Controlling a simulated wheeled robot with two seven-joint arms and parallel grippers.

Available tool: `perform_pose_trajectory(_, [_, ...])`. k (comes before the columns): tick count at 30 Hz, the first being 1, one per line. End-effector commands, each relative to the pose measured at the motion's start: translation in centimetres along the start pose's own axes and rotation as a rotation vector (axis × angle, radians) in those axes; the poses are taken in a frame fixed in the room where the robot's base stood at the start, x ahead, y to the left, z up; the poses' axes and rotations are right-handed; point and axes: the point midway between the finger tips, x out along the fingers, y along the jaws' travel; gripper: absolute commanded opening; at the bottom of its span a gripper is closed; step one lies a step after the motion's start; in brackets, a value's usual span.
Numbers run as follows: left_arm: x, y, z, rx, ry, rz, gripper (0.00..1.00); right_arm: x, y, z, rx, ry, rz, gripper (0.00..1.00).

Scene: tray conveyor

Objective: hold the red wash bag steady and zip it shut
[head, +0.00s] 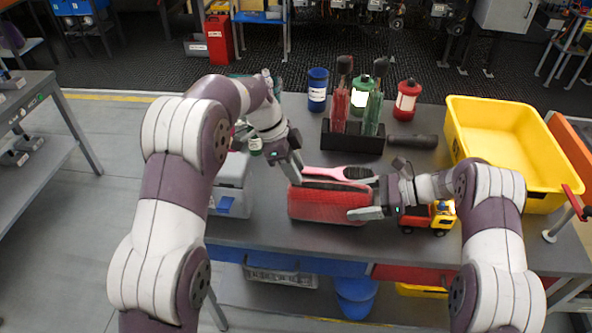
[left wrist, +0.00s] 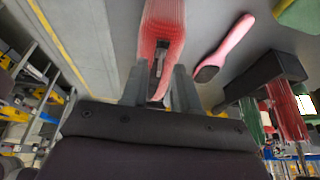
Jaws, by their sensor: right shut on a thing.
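The red wash bag (head: 322,203) lies lengthwise across the front of the grey table. In the left wrist view the wash bag (left wrist: 163,30) shows a dark zip slit with a metal zip pull (left wrist: 159,62) near its close end. My left gripper (head: 296,172) is at the bag's left end, pointing down. Its two fingers (left wrist: 158,88) stand apart on either side of the bag's end, with no clear grip on it. My right gripper (head: 372,200) is shut on the bag's right end; its fingers partly cover that end.
A pink brush (head: 325,172) lies just behind the bag. A toy truck (head: 432,218) stands to the right. A black holder (head: 350,140) with upright tools is behind. A grey box (head: 232,178) stands left, a yellow bin (head: 505,150) right. The table's front edge is close to the bag.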

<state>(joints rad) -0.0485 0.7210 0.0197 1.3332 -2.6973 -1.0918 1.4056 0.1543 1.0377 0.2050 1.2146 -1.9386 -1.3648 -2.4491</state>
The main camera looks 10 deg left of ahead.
Motion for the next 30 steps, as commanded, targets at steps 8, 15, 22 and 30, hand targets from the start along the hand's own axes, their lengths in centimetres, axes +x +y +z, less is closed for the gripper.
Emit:
perform_pose_trajectory(8, [1.28,0.01,-0.01,-0.001,0.001,-0.001,0.3,-0.01,-0.01,0.01,0.0,0.0,0.0,0.39])
perform_pose_trajectory(15, [1.24,0.0,-0.01,-0.001,0.001,-0.001,0.0,-0.01,-0.02,0.02,0.0,0.0,0.0,0.39])
perform_pose_trajectory(22, [1.21,-0.01,-0.01,-0.001,0.001,-0.001,0.0,-0.01,-0.01,0.02,0.0,0.0,0.0,0.39])
perform_pose_trajectory(30, [1.18,-0.03,-0.02,0.0,0.001,-0.002,0.0,-0.01,0.0,0.02,-0.001,0.0,0.0,0.39])
